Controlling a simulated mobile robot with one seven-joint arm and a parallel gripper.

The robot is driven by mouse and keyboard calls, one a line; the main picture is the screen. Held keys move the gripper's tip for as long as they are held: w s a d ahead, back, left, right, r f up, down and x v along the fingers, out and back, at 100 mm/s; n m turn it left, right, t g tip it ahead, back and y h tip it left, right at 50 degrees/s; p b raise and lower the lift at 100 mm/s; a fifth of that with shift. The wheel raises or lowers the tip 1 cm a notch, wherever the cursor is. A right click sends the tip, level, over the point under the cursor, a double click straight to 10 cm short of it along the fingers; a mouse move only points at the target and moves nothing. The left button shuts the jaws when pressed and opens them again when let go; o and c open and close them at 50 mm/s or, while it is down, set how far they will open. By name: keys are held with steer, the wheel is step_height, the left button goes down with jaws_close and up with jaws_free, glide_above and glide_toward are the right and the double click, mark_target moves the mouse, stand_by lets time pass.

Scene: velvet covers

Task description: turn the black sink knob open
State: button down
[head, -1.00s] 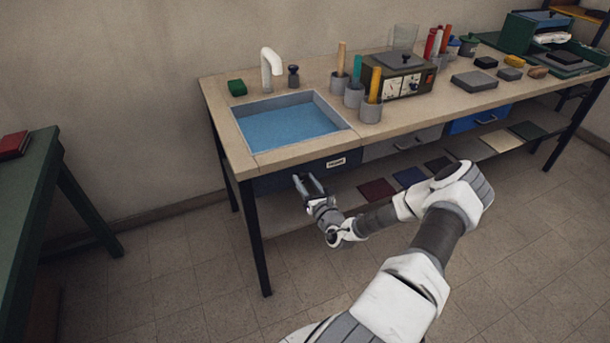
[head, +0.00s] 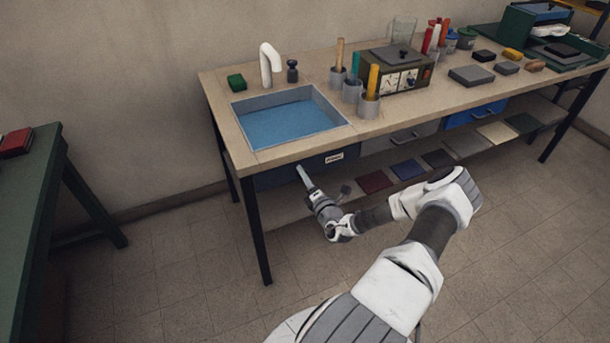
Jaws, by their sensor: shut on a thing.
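The black sink knob (head: 292,71) stands upright on the worktop behind the sink, just right of the white spout (head: 269,64). Nothing touches it. My gripper (head: 302,171) is far below and in front of it, under the worktop edge, by the front of the dark blue drawer (head: 285,175) with a white label. I see the gripper from above, with one finger covering the other. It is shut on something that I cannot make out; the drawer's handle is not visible. The sink basin (head: 292,125) has a blue bottom.
A green sponge-like block (head: 236,82) lies left of the spout. Grey cups with coloured sticks (head: 351,91) and a metered box (head: 396,70) stand right of the sink. A green table (head: 30,190) is at the left. The floor between is clear.

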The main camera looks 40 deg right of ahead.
steer(key=shift+f+m, duration=0.1)
steer(key=shift+m, duration=1.2)
steer(key=shift+c, duration=1.7)
jaws_free()
steer(key=v, duration=1.7)
steer(key=shift+s+a+p, duration=0.15)
steer(key=shift+s+p, duration=0.05)
steer(key=shift+p, duration=0.2)
steer(key=shift+w, duration=0.1)
